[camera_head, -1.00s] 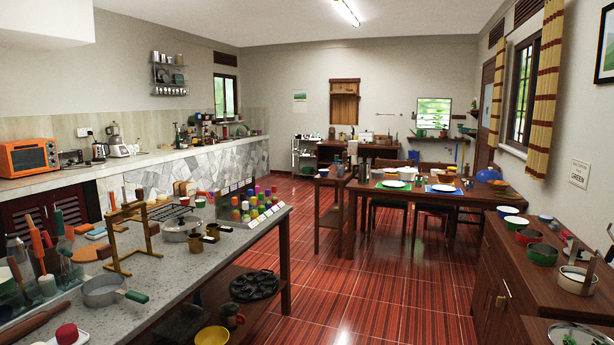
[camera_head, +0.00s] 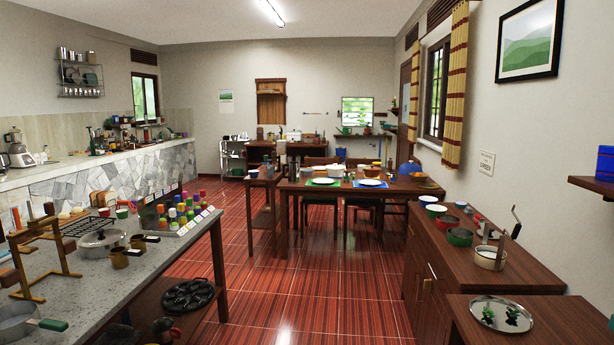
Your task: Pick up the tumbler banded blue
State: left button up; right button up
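I cannot pick out a tumbler banded blue; the cups and vessels in view are too small or far to show a blue band for certain. Small upright vessels stand on the dining table (camera_head: 270,186) in the middle of the room, beside plates and bowls. Several cups and bowls sit on the wooden sideboard (camera_head: 490,262) at right. Neither of my grippers is in view.
A stone counter (camera_head: 95,290) with a pan (camera_head: 22,322), a lidded pot (camera_head: 101,242) and colourful bottles fills the left. A low wooden table with a round metal tray (camera_head: 500,315) is at lower right. The red tiled floor (camera_head: 320,290) between is clear.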

aim_at(394, 179)
jog(key=i+z, duration=0.2)
jog(key=i, duration=0.3)
jog(key=i+z, duration=0.1)
jog(key=i, duration=3.85)
jog(key=i+z, duration=0.15)
jog(key=i, duration=1.85)
